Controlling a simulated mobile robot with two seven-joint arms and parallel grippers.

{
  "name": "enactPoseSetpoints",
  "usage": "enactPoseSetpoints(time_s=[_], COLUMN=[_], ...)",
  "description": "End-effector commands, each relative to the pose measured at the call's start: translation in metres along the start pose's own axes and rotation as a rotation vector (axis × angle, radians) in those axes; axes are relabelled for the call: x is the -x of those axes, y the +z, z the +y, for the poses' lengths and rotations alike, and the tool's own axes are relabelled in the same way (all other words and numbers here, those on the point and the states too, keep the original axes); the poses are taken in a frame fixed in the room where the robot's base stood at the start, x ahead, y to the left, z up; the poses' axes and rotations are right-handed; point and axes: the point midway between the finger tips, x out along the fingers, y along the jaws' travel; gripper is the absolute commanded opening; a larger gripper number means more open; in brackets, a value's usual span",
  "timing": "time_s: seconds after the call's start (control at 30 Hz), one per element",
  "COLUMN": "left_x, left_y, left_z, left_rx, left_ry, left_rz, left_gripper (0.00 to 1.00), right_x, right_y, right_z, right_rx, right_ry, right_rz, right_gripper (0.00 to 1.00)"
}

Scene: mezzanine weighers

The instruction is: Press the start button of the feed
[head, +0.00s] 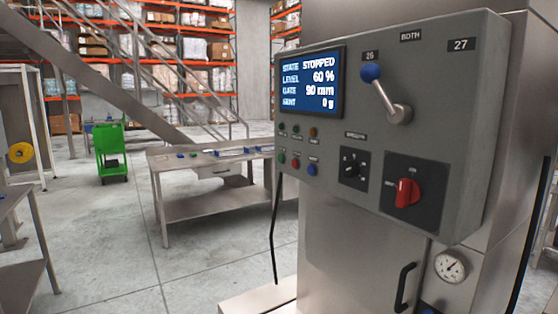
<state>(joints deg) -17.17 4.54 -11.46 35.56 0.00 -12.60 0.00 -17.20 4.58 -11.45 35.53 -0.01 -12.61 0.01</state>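A grey control panel (430,120) fills the right of the head view. Its lit screen (309,83) reads STATE STOPPED, LEVEL 60 %, with smaller lines below. Under the screen is a row of small lamps, and below them a row of three buttons: a green button (281,158), a red button (296,163) and a blue button (312,169). Their labels are too small to read, so I cannot confirm from text which is start. Neither of my grippers is in view.
The panel also carries a blue-knobbed lever (383,90), a black knob (351,168) and a red rotary switch (406,192). A pressure gauge (450,266) is below. A steel table (190,208) and a green cart (110,150) stand behind left. Open floor lies between.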

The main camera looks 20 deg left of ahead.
Motion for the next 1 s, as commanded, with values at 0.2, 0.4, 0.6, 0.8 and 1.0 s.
enactPoseSetpoints(time_s=[0.2, 0.4, 0.6, 0.8, 1.0], left_x=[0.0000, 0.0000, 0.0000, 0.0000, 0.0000], left_y=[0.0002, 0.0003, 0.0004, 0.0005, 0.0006], left_z=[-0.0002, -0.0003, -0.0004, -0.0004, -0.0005], left_rx=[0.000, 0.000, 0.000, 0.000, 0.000], left_ry=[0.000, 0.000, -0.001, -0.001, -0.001], left_rz=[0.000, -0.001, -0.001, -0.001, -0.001], left_gripper=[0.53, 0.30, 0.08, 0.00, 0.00], right_x=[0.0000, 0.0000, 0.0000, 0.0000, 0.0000], right_y=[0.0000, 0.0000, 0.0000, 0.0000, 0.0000], right_z=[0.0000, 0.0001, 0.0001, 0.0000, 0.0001], right_rx=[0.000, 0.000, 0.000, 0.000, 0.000], right_ry=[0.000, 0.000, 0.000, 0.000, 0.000], right_rz=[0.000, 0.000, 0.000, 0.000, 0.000], right_gripper=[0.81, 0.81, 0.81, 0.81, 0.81])
